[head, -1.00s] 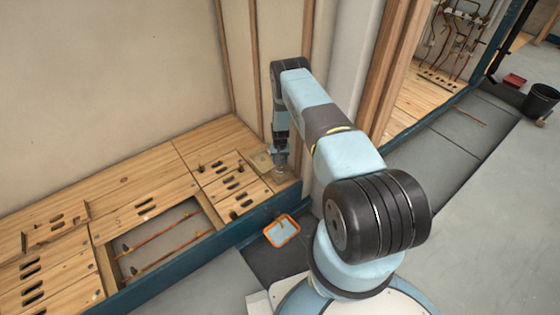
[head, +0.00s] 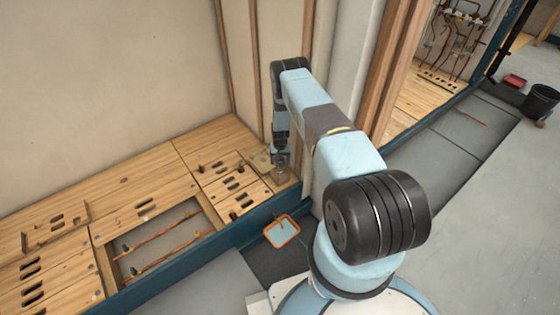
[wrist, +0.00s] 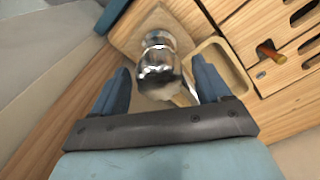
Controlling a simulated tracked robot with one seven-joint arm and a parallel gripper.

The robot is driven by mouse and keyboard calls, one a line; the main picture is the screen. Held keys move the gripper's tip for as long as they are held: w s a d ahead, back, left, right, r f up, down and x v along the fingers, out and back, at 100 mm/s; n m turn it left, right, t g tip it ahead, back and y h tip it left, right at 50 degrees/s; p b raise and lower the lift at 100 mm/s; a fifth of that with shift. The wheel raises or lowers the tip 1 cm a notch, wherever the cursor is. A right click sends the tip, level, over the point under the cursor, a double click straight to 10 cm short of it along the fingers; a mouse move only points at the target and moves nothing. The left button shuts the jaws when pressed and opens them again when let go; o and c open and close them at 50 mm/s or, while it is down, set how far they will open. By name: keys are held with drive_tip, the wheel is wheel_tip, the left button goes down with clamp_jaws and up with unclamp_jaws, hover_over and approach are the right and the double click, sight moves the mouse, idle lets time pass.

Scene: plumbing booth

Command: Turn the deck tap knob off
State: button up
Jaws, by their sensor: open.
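The deck tap knob (wrist: 158,68) is a shiny chrome piece on a square wooden plate (wrist: 128,36) in the wrist view. My gripper (wrist: 160,88) is open, with one blue finger on each side of the knob. I see a gap between each finger and the chrome, so the fingers look apart from it. In the head view my gripper (head: 281,160) points down at the deck's right corner, beside the wall. There the tap is small and mostly hidden by the gripper.
A wooden deck (head: 130,180) with slotted panels and an open hatch showing copper pipes (head: 160,240) lies to the left. Wall studs (head: 255,70) stand close behind the gripper. An orange-rimmed tray (head: 282,231) is on the floor in front. A short copper pipe stub (wrist: 272,54) sticks up at upper right.

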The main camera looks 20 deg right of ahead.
wheel_tip(320, 180, up, 14)
drive_tip(key=shift+f, duration=0.25)
idle(0.3)
